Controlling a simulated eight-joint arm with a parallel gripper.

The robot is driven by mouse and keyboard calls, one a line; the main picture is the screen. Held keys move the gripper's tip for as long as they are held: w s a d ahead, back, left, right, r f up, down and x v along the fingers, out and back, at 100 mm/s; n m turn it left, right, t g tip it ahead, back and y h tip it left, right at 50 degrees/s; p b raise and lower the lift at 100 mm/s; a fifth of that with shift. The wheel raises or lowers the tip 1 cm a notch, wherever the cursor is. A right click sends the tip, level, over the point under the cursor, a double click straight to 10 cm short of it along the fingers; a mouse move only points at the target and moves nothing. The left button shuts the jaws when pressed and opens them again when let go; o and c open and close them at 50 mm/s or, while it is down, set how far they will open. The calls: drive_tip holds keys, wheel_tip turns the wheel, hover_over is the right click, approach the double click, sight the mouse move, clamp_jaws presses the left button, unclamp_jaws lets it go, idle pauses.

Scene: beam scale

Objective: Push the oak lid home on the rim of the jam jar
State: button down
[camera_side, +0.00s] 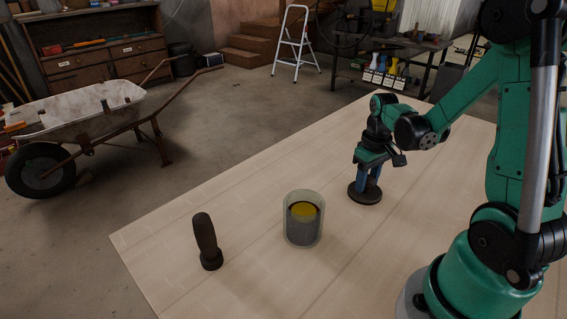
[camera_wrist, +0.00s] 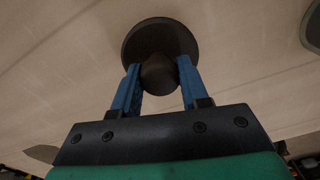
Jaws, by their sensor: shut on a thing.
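The lid is a dark brown round disc (camera_side: 365,195) with a knob; it also shows in the wrist view (camera_wrist: 160,36). My gripper (camera_side: 367,179) has its blue fingers shut on the lid's knob (camera_wrist: 158,75). The disc is about level, at or just above the table; I cannot tell if it touches. The jam jar (camera_side: 304,232) is a clear, open-topped glass cylinder standing upright on the table, left of and nearer than the lid in the side view. Something yellow shows inside it above a grey lower part. The lid and jar are apart.
A dark handled tool (camera_side: 207,240) stands upright on the pale wooden table (camera_side: 265,285), left of the jar. The table between jar and lid is clear. A wheelbarrow (camera_side: 85,115) and a stepladder (camera_side: 297,45) stand on the floor beyond.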

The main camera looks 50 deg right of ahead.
drive_tip(key=shift+r, duration=0.1)
wheel_tip(320, 180, up, 19)
drive_tip(key=w+a+f+n, duration=0.1)
drive_tip(key=a+n, duration=0.1)
drive_tip(key=a, duration=0.6)
drive_tip(key=w+a+f+n, duration=0.2)
drive_tip(key=a+n, duration=0.1)
drive_tip(key=a, duration=0.6)
drive_tip(key=shift+a+f, duration=0.25)
drive_tip(key=shift+f, duration=0.1)
drive_tip(key=shift+f, duration=2.75)
drive_tip(key=shift+f, duration=0.25)
